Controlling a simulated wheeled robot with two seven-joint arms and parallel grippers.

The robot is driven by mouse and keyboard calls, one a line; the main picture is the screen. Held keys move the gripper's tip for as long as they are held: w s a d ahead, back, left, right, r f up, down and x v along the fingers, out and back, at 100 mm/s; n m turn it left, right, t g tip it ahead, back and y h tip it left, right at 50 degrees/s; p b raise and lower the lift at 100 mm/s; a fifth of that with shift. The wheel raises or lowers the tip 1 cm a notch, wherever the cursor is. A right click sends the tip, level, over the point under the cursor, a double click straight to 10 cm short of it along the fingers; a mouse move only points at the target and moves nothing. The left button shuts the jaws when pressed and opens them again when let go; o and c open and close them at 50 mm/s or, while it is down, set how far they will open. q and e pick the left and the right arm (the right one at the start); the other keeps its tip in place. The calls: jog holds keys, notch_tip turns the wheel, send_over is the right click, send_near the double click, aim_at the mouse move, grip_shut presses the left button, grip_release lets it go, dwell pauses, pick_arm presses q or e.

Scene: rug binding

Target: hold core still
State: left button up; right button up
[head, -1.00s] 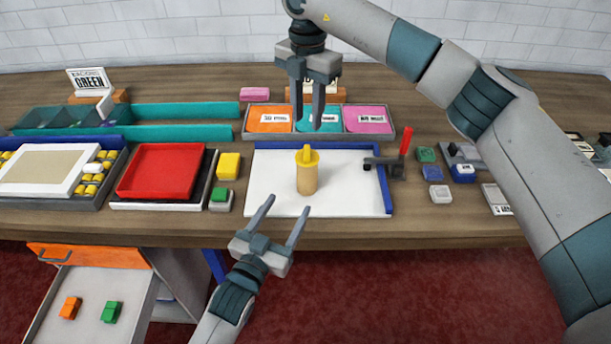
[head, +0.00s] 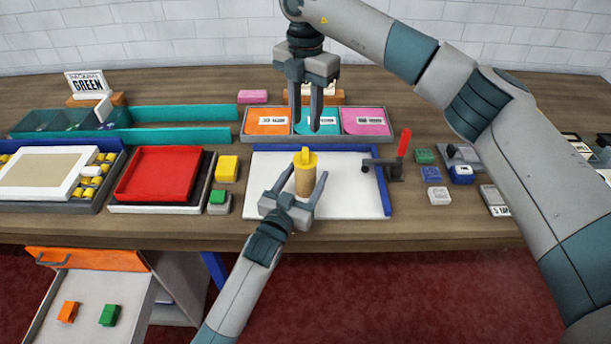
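The core (head: 304,181) is a tan upright cylinder with a yellow cap (head: 303,159) on top, standing on the white board (head: 349,195). My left gripper (head: 306,178) comes from the front edge with its fingers spread, one on each side of the core. The gap between the fingers looks wider than the core, and I cannot tell whether either finger touches it. My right gripper (head: 305,125) points down behind the core, above the coloured compartments. Its fingers are apart and nothing shows between them.
A toggle clamp with a red handle (head: 404,143) stands at the board's right edge. A blue rail (head: 384,187) borders the board. The tray with orange, teal and pink compartments (head: 368,121) lies behind. A red tray (head: 158,174) and yellow block (head: 227,168) are to the left.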

pick_arm(q)
jog(key=c, duration=1.3)
jog(key=shift+c, duration=0.2)
pick_arm(e)
jog(key=o, duration=0.6)
jog(key=shift+o, duration=0.2)
notch_tip(320, 180, up, 3)
jog(key=n, duration=2.5)
jog(key=shift+a+f, duration=0.1)
jog(key=shift+a, duration=0.05)
